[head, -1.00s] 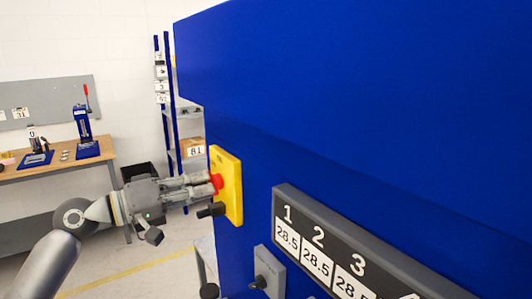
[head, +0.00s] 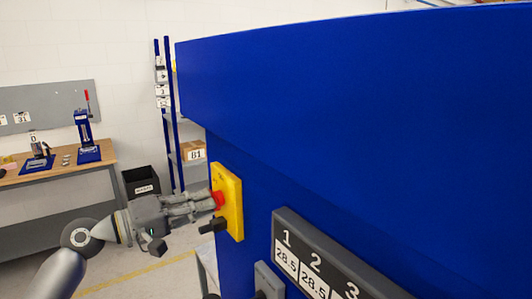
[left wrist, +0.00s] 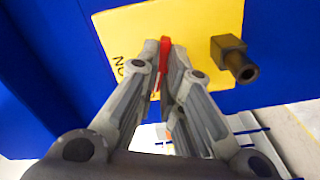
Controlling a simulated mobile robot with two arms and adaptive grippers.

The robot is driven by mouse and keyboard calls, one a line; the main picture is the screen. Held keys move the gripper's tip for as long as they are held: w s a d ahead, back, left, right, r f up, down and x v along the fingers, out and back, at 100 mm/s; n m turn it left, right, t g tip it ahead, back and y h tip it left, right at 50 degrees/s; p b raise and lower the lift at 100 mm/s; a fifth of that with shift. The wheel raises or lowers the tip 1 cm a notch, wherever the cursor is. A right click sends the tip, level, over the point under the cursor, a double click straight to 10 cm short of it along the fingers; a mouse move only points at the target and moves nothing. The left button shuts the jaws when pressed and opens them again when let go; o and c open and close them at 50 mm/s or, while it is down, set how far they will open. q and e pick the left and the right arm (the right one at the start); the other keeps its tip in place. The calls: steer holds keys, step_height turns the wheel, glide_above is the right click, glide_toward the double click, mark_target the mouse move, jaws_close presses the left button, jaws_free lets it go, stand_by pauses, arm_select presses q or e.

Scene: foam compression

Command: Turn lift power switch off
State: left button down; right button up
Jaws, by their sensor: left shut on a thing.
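The power switch is a red knob (head: 218,198) on a yellow plate (head: 233,212), fixed to the left edge of the blue machine. In the left wrist view the red knob (left wrist: 165,48) shows as a narrow strip on the yellow plate (left wrist: 205,22). My left gripper (head: 212,202) reaches in from the left and is shut on the red knob; its fingertips (left wrist: 164,52) sit on either side of it. Much of the knob is hidden by the fingers. My right gripper is not in view.
A black peg-like part (head: 213,226) sticks out below the knob, close to my fingers. The blue machine (head: 350,120) fills the right side, with a numbered display panel (head: 340,285) low down. A workbench (head: 60,172), a black bin (head: 141,181) and a shelf rack stand behind.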

arm_select(q)
steer(key=shift+n, duration=0.3)
steer(key=shift+n+p, duration=0.6)
steer(key=shift+p, duration=0.45)
steer(key=shift+n, duration=1.4)
steer(key=c, duration=0.8)
jaws_free()
